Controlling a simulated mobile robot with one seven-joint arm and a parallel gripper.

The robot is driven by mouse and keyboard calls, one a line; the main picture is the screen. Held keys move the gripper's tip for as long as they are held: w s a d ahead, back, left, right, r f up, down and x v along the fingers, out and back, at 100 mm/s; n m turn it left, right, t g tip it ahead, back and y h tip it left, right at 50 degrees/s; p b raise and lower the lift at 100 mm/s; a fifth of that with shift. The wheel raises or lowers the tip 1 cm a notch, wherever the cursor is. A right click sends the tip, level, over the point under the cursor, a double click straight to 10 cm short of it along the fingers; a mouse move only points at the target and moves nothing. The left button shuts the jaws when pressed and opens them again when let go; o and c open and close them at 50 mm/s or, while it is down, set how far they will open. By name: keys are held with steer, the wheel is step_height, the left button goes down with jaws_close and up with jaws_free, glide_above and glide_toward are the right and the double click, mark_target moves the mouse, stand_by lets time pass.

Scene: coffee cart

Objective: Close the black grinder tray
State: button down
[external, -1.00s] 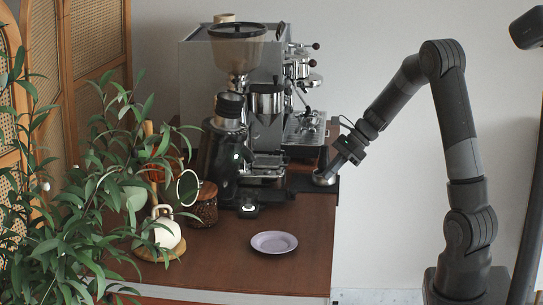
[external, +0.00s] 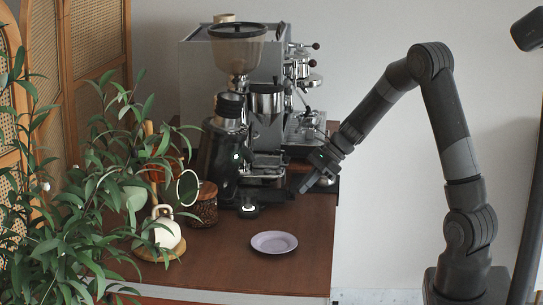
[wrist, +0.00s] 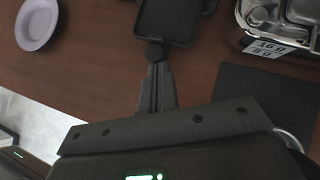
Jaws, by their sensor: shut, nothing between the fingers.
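The black grinder tray (wrist: 168,20) shows at the top of the wrist view as a flat dark panel with a round knob (wrist: 153,52) at its near end. In the external view the tray (external: 277,194) sticks out to the right from the base of the black grinder (external: 222,160). My gripper (external: 303,191) is shut and empty, low over the counter to the right of the tray. In the wrist view its fingertips (wrist: 156,68) are right at the knob; I cannot tell whether they touch it.
A steel espresso machine (external: 200,85) stands behind the grinder. A pale plate (external: 273,242) lies on the wooden counter (external: 215,270) in front. A dark mat (wrist: 262,95) lies beside my gripper.

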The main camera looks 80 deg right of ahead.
glide_toward(272, 196)
steer(key=x, duration=0.5)
steer(key=shift+f, duration=0.1)
steer(key=s+d, duration=0.1)
steer(key=s, duration=0.1)
steer(key=s+d, duration=0.1)
steer(key=s, duration=0.1)
steer(key=shift+s+d, duration=0.15)
steer(key=v, duration=0.9)
steer(key=shift+r, duration=0.35)
steer(key=shift+s, duration=0.15)
